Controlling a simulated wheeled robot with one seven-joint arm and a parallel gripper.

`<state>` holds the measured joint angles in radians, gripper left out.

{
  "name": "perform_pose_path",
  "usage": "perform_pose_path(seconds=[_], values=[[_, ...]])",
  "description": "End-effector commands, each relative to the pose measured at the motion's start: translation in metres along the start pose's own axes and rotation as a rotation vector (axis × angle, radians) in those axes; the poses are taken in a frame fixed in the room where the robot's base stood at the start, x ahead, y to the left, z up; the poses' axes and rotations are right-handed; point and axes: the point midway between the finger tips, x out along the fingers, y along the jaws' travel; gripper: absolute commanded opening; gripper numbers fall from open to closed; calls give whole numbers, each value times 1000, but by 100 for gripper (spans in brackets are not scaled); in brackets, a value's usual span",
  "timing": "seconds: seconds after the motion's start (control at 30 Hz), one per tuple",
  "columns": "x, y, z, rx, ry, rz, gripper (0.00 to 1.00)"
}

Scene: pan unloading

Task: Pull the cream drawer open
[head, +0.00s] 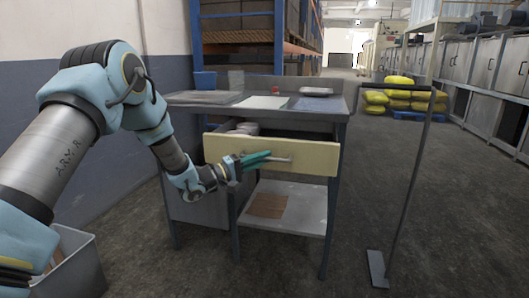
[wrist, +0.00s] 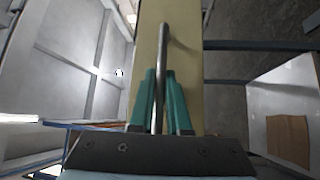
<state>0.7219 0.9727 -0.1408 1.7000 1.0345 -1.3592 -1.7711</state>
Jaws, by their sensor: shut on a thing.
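The cream drawer (head: 315,158) sits under the top of a grey workbench and stands partly open, with its front out from the frame and pale things showing inside. Its bar handle (head: 281,159) runs across the front. My gripper (head: 262,157) reaches in from the left, its teal fingers shut on the handle. In the wrist view the cream front (wrist: 186,55) fills the middle, and the metal handle (wrist: 163,50) passes between the two teal fingers (wrist: 160,100). Part of the handle is hidden by the fingers.
A lower shelf (head: 305,210) holds a brown sheet. A thin metal stand (head: 408,190) is at right. A grey bin (head: 78,275) is at lower left. Floor in front is clear.

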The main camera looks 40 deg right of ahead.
Motion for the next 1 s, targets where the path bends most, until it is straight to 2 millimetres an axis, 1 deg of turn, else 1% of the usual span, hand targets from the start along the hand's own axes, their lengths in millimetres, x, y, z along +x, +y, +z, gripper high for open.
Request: perform_pose_path(seconds=[0.2,0.6,0.63,0.8,0.87,1.0], values=[[-5,2,4,0,2,-1,0],[-6,1,4,1,2,-1,0],[-6,1,4,1,2,-1,18],[-6,1,4,1,1,0,37],[-6,1,5,1,1,0,44],[-5,2,5,1,1,0,44]])
